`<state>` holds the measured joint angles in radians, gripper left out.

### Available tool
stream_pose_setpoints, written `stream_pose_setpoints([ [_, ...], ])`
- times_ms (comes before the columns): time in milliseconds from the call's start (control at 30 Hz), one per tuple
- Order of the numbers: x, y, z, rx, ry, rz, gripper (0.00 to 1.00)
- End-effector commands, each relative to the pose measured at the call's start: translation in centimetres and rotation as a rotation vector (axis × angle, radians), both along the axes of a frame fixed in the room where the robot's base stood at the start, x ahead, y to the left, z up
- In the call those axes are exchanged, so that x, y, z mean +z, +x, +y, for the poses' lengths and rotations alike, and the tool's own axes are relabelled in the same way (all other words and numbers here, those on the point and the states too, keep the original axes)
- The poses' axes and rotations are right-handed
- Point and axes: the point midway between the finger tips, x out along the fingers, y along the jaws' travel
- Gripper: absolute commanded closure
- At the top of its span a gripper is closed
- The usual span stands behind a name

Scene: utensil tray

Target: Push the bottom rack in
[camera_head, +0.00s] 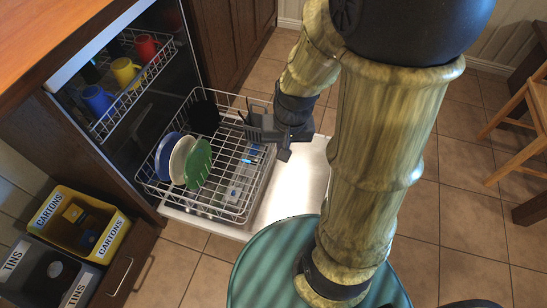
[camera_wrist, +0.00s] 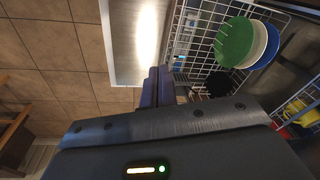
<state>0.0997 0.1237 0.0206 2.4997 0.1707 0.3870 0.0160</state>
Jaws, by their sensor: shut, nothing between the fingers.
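The bottom rack (camera_head: 243,214) is a white wire rack pulled out of the dishwasher over its open door (camera_head: 290,195). A blue plate (camera_head: 163,158), a white plate (camera_head: 180,160) and a green plate (camera_head: 199,165) stand in its left part, with a black item (camera_head: 204,114) behind them. My gripper (camera_head: 284,155) is at the rack's right outer side, fingers shut and empty. In the wrist view, the shut fingers (camera_wrist: 158,87) are beside the rack's wire edge (camera_wrist: 187,42). I cannot tell whether they touch it.
The upper rack (camera_head: 98,130) holds blue, yellow and red mugs and is partly out above. A yellow cartons bin (camera_head: 115,235) and a grey tins bin (camera_head: 85,285) stand at lower left. A wooden chair (camera_head: 540,105) is at right. Tiled floor is open beyond the door.

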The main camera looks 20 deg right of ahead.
Motion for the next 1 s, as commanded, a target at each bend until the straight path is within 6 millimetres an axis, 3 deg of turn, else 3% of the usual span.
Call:
stream_pose_setpoints([
  [33,-1.6,0.5,-0.6,-0.090,0.037,0.039,1.00],
  [467,-12.7,5.4,-4.5,-0.909,0.443,0.300,1.00],
  [800,-21.7,9.4,-10.0,-1.552,0.821,0.429,1.00],
  [1000,-24.3,10.5,-12.2,-1.748,0.949,0.449,1.00],
])
